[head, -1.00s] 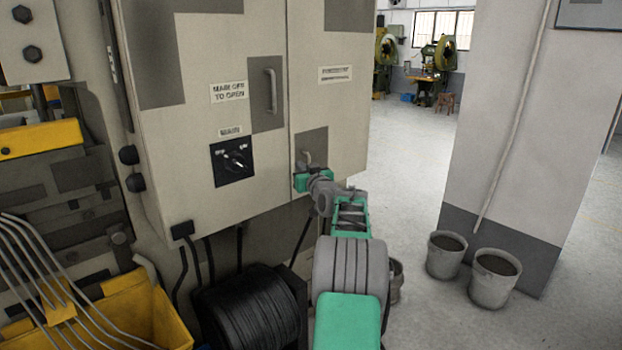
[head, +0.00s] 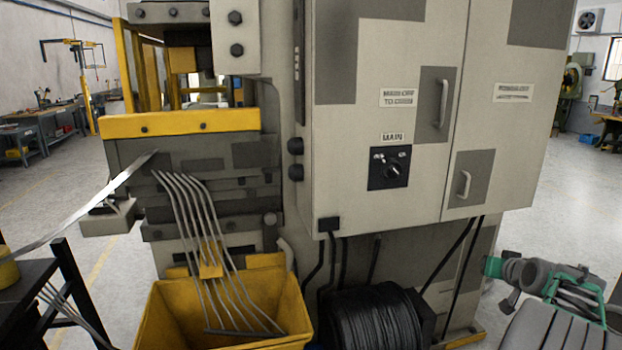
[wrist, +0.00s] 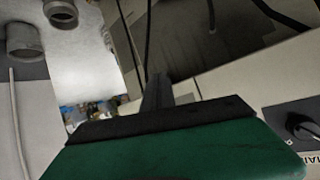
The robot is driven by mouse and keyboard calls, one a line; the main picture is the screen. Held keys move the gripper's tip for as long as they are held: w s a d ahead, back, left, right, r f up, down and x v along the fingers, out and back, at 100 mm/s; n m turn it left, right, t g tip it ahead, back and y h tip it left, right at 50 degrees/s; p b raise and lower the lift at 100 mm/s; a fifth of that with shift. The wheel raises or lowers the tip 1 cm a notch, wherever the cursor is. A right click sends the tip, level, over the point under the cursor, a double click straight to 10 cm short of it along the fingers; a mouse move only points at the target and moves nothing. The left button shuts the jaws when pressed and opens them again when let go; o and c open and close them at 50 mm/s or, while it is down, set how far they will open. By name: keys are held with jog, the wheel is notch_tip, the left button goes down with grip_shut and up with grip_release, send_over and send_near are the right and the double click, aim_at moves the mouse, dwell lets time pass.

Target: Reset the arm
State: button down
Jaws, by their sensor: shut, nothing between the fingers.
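My gripper (wrist: 157,92) shows in the wrist view as a green body with dark fingers close together, with nothing held between them. In the head view my gripper (head: 492,268) is small, at the lower right, below and right of the cabinet's lower door handle (head: 464,185). It looks apart from the cabinet, and its fingertips are too small to make out there. My folded green and grey arm fills the lower right corner. The wrist picture is turned over, with the cabinet's switch (wrist: 305,127) at its right edge.
The beige cabinet (head: 345,140) stands close in front. A black wire coil (head: 375,318) lies beneath it. A yellow bin (head: 170,315) with bent metal strips stands at the lower left. Open floor lies right of the cabinet.

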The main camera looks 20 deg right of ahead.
jog(key=s+a+f+m+g+y, duration=0.2)
jog(key=s+a+f+g, duration=0.25)
jog(key=s+f, duration=0.6)
jog(key=s+a+f+g+y, duration=0.1)
jog(key=s+a+f+g, duration=0.15)
jog(key=a, duration=0.35)
jog(key=s+a+f+g+y, duration=0.1)
jog(key=s+a+f+y, duration=0.1)
jog(key=s+a+f, duration=0.3)
jog(key=s+a+r+g+p, duration=0.1)
jog(key=a+r, duration=0.1)
jog(key=a, duration=0.6)
jog(key=s+a+r+g+p, duration=0.2)
jog(key=a+r, duration=0.1)
jog(key=a, duration=0.4)
jog(key=w+a+r+n+t+p, duration=0.1)
jog(key=w+a+r+n, duration=0.1)
jog(key=a, duration=0.5)
jog(key=w+a+r+n+t, duration=0.1)
jog(key=a+r+n, duration=0.3)
jog(key=a+r, duration=0.1)
jog(key=w+a+r+n+t+p, duration=0.1)
jog(key=w+a+r+n, duration=0.1)
jog(key=a, duration=0.6)
notch_tip(320, 180, up, 2)
jog(key=shift+w+a+r+n+p, duration=0.1)
jog(key=shift+w+a+n+p, duration=0.25)
jog(key=shift+n, duration=0.25)
jog(key=c, duration=2.2)
grip_release()
